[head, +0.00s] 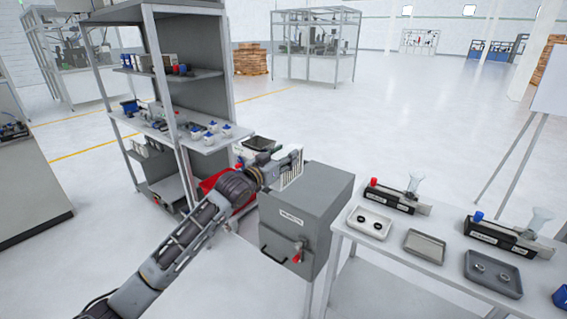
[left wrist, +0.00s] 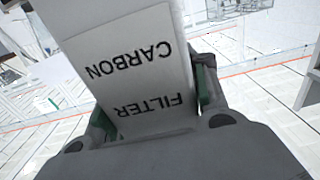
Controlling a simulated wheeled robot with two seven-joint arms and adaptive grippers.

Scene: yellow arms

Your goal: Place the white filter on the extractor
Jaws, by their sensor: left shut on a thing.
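In the left wrist view the filter (left wrist: 128,60) sits between the two fingers (left wrist: 152,105) and reads "CARBON FILTER", upside down. The grey box (head: 327,190), which looks like the extractor, has a front label too small to read, a handle and a red knob. I cannot tell whether the filter touches the box. My right gripper is not in view.
A grey shelf rack (head: 190,82) with several small items stands close behind and left of the arm. A red bin (head: 213,181) is beside it. A white table (head: 400,258) with trays and two black devices is at the right. Open floor lies behind.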

